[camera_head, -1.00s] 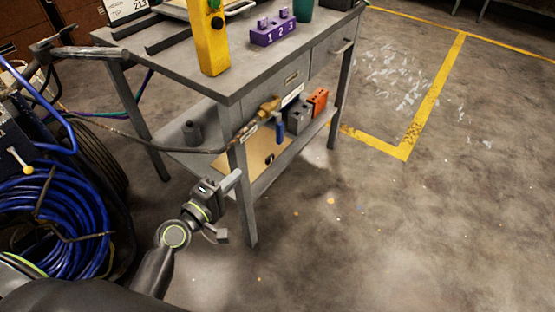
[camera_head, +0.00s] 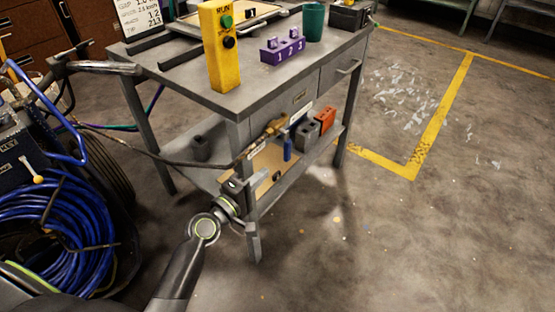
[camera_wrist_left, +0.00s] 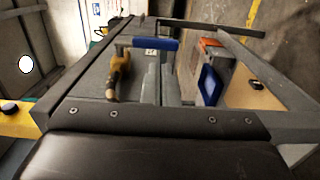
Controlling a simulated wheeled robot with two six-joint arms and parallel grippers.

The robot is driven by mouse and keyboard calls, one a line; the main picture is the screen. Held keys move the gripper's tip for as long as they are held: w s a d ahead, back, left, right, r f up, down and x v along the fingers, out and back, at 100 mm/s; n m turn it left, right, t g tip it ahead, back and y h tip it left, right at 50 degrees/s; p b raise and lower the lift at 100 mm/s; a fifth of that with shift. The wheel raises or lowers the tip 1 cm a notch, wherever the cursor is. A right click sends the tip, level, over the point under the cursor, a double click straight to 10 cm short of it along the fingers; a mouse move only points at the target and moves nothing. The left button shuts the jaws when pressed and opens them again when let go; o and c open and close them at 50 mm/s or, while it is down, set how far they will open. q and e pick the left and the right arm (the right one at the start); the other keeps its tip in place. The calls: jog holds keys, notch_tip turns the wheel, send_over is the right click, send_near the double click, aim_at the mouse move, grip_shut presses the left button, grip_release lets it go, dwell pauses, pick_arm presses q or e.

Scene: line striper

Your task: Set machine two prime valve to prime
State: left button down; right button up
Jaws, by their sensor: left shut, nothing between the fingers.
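A brass valve (camera_head: 275,127) sits at the near side of the grey workbench, below its top, where a dark hose ends. It also shows in the left wrist view (camera_wrist_left: 118,78). One blue handle (camera_wrist_left: 155,44) lies crosswise close to it, and another blue piece (camera_wrist_left: 208,85) shows to the right. In the head view a blue piece (camera_head: 287,150) hangs below the brass. I cannot read which part is machine two's prime valve. My left gripper (camera_head: 262,176) is shut and empty, below and left of the brass valve, near the bench leg. My right gripper is out of view.
The workbench (camera_head: 190,85) carries a yellow control box (camera_head: 220,50) and a purple numbered block (camera_head: 282,50). Grey and orange blocks (camera_head: 325,118) stand on its lower shelf. A blue hose coil (camera_head: 60,225) is at left. The floor at right is clear.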

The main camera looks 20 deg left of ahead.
aim_at(285, 155)
pick_arm(q)
jog(key=x, duration=0.6)
jog(key=shift+w+d, duration=0.2)
jog(key=shift+w, duration=0.4)
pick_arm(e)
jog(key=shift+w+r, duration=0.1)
pick_arm(q)
jog(key=shift+f+b, duration=0.1)
jog(key=shift+b, duration=0.2)
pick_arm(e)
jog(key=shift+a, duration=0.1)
pick_arm(q)
jog(key=shift+b, duration=0.3)
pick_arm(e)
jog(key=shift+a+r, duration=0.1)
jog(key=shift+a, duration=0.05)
